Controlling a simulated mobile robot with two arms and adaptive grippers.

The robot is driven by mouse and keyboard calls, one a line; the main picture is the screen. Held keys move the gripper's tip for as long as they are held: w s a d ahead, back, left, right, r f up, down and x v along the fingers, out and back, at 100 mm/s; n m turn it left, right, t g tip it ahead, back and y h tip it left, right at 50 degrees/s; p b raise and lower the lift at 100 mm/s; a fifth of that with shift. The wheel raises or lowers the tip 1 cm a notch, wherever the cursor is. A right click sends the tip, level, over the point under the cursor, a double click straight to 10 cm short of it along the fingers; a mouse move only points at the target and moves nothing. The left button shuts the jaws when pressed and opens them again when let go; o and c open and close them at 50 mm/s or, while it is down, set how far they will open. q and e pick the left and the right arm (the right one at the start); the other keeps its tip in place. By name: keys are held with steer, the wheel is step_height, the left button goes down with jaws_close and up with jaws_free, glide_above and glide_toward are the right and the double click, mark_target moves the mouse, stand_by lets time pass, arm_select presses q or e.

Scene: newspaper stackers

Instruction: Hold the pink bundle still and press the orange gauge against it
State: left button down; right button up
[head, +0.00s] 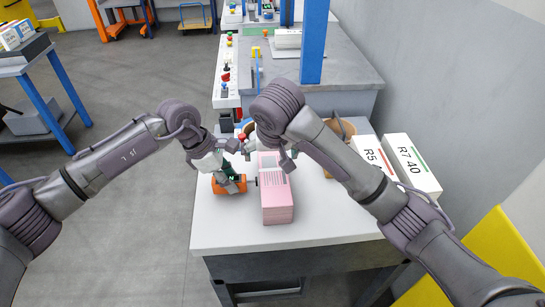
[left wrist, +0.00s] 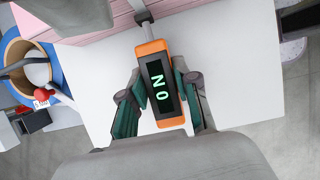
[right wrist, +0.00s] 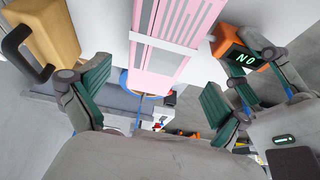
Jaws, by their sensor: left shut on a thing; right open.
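The pink bundle (head: 278,205) lies on the white table, with a pale band across it; it also shows in the right wrist view (right wrist: 160,60). My left gripper (head: 231,178) is shut on the orange gauge (head: 229,188), left of the bundle. In the left wrist view the gauge (left wrist: 152,48) sits between the fingers, its dark display reading "NO". Its stem points at the bundle's side; I cannot tell whether it touches. My right gripper (right wrist: 153,100) is open, fingers spread to either side of the bundle's end; its forearm partly hides it in the head view.
White boxes marked R5 (head: 370,158) and R7 40 (head: 413,165) stand at the table's right. A tan handled thing (right wrist: 42,38) shows in the right wrist view. A blue post (head: 314,42) rises behind. The table's front left is clear.

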mark_target(272, 170)
steer(key=x, duration=0.8)
steer(key=shift+s+d+f, duration=0.25)
steer(key=shift+s+f, duration=0.05)
steer(key=shift+f, duration=0.15)
steer(key=shift+s, duration=0.15)
steer(key=c, duration=1.7)
steer(key=shift+f, duration=0.1)
